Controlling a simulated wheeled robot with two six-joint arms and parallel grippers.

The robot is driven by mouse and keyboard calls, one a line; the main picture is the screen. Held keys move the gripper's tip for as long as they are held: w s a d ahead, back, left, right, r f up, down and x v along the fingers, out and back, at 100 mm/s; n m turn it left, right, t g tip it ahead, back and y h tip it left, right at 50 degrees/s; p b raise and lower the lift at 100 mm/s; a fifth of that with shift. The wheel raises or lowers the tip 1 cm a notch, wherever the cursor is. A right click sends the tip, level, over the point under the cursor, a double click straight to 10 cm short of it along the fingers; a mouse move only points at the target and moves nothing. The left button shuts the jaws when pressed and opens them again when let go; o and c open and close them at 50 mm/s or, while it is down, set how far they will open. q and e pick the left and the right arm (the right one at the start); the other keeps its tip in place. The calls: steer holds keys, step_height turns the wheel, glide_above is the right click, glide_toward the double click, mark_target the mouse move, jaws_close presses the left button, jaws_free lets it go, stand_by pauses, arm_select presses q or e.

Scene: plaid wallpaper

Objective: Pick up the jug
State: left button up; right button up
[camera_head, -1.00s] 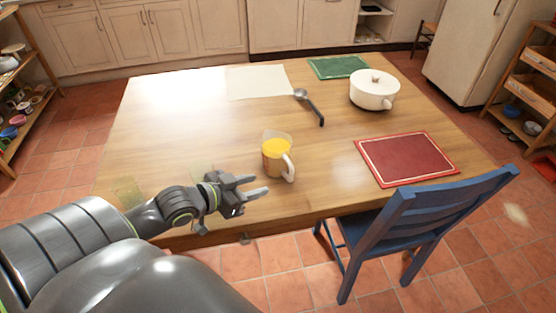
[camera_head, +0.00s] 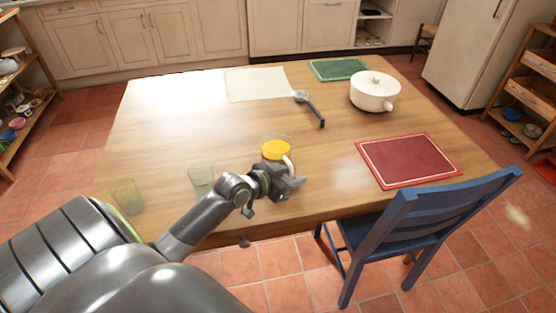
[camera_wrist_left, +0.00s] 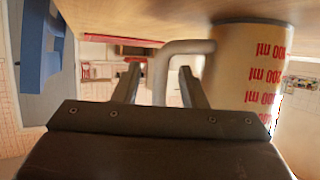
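The jug (camera_head: 277,148) is a clear measuring jug with yellow-orange contents and a pale handle. It stands upright on the wooden table (camera_head: 160,130), near its front edge. In the left wrist view the jug (camera_wrist_left: 248,75) shows red "ml" markings, and its handle (camera_wrist_left: 163,70) lies between the two fingers. My left gripper (camera_head: 294,184) is at the jug's handle side in the head view and hides its lower part. In the left wrist view the gripper (camera_wrist_left: 158,85) is open, with gaps beside the handle. My right gripper is not in view.
Two greenish glasses (camera_head: 201,177) (camera_head: 127,196) stand left of the jug. A red placemat (camera_head: 407,160) lies to the right, with a blue chair (camera_head: 425,215) in front. A ladle (camera_head: 312,108), a white pot (camera_head: 374,92) and a green mat (camera_head: 338,69) are farther back.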

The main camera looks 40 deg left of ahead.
arm_select(q)
steer(key=shift+x, duration=0.95)
jaws_close()
